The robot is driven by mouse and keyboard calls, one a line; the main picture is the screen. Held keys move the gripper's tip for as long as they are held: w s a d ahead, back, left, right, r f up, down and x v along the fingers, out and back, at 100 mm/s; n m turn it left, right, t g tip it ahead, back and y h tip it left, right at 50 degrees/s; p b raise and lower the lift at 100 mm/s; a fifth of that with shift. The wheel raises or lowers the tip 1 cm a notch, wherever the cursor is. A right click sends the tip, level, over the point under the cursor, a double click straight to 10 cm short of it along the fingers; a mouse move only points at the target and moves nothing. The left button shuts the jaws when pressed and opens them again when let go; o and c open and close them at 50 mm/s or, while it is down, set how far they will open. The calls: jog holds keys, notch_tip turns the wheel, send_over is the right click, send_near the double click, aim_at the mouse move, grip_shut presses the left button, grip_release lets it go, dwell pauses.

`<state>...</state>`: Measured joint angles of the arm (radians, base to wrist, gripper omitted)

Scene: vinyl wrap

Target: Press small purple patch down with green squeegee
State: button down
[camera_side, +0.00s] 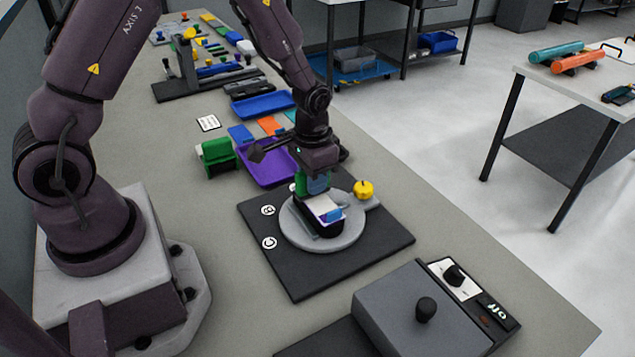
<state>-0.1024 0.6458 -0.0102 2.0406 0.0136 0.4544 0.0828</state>
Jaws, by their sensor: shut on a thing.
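My gripper (316,172) points down over the round grey turntable (294,233) and is shut on the green squeegee (299,185), which shows as a small green part under the fingers. Directly below is a dark block with a white top (322,205), a blue piece (333,215) and a thin purple edge. The squeegee is at or just above the far end of this block; I cannot tell whether it touches. The small purple patch cannot be made out clearly, as it is small and partly hidden by the gripper.
The turntable sits on a black base plate (370,255) with a yellow knob (364,189) beside it. A purple tray (262,172) and a green holder (217,156) stand behind left. A grey box with a black knob (418,325) is in front. Bench is clear at right.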

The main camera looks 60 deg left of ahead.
jog(key=shift+a+r, duration=0.1)
jog(key=shift+r, duration=4.1)
